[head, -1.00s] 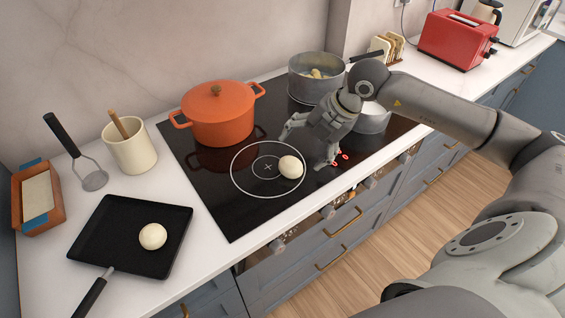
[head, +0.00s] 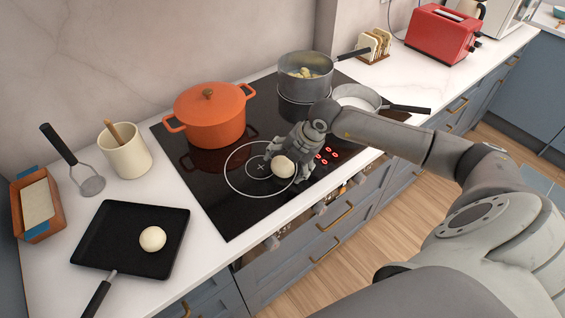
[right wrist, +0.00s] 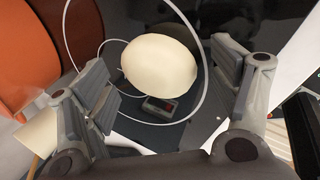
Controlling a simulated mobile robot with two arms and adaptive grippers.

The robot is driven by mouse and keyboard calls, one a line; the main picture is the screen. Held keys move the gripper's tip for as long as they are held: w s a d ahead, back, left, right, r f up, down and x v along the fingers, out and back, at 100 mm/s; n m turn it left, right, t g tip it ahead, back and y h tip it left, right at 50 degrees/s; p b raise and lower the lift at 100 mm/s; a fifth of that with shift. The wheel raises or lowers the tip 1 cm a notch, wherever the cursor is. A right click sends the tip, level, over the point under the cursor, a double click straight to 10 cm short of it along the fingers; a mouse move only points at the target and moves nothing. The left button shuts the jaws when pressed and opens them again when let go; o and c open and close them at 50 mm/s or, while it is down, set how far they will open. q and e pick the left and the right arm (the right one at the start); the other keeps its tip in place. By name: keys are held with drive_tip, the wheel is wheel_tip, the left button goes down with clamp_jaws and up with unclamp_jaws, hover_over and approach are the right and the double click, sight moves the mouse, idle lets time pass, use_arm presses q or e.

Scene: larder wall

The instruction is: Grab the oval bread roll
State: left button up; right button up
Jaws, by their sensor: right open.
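The pale oval bread roll (head: 284,166) lies on the black cooktop, at the right side of the white ring marking. In the right wrist view the roll (right wrist: 159,62) sits between and beyond the two open fingers, with clear gaps on both sides. My right gripper (head: 285,158) is open and close around the roll in the head view; I cannot tell whether any finger touches it. A second, rounder pale roll (head: 152,238) lies in the black square pan (head: 120,258). My left gripper is not in view.
An orange lidded pot (head: 211,118) stands just behind and left of the gripper. A grey saucepan (head: 305,72) and a second pan (head: 358,97) stand at the back right of the cooktop. A cream utensil pot (head: 126,157) is at the left.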

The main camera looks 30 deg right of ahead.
drive_tip(key=c, duration=1.1)
